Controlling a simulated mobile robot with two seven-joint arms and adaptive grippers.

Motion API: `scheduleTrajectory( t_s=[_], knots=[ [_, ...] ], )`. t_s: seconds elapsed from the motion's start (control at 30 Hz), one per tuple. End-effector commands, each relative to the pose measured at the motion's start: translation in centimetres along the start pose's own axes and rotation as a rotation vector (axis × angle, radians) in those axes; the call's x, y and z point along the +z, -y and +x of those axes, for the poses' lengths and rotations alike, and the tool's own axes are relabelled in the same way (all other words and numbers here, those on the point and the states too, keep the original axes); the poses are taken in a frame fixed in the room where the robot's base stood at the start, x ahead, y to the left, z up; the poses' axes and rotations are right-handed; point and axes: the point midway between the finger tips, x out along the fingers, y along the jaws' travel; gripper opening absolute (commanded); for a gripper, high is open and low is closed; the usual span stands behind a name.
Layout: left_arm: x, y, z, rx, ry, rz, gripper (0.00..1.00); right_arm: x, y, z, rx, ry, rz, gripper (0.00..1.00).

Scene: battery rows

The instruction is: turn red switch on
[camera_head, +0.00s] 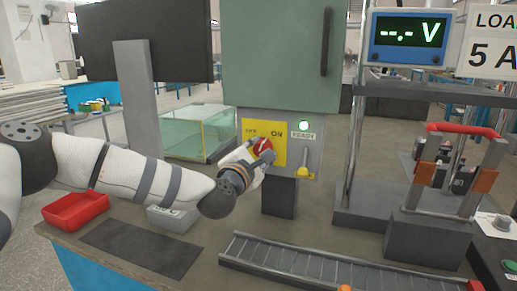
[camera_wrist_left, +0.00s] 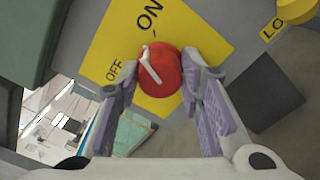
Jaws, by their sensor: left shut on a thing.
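The red switch (camera_head: 262,145) is a round red knob on a yellow plate (camera_head: 280,155) marked OFF and ON, below a green cabinet. In the left wrist view the knob (camera_wrist_left: 167,82) carries a white pointer bar (camera_wrist_left: 150,66), which points up-left, between the OFF and ON words. My left gripper (camera_head: 258,153) reaches the knob from the left in the head view. In the left wrist view its purple-padded fingers (camera_wrist_left: 160,92) stand on both sides of the knob, shut on it. My right gripper is not in view.
A green READY lamp (camera_head: 304,126) and a yellow lever (camera_head: 303,170) sit right of the plate. A glass tank (camera_head: 190,135) stands behind my arm. A red tray (camera_head: 76,210) and dark mat (camera_head: 140,247) lie front left. A roller track (camera_head: 330,266) runs along the front.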

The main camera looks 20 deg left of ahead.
Motion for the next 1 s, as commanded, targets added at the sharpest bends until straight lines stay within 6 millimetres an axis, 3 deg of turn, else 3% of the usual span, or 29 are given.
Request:
scheduleTrajectory(
  t_s=[0.5,1.0],
  knots=[
    [0.1,-0.1,0.0,0.002,0.002,0.361,0.06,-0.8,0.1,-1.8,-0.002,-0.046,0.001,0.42],
    [0.0,0.0,0.0,0.001,0.0,0.452,0.06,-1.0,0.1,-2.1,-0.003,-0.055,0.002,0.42]
  ],
)
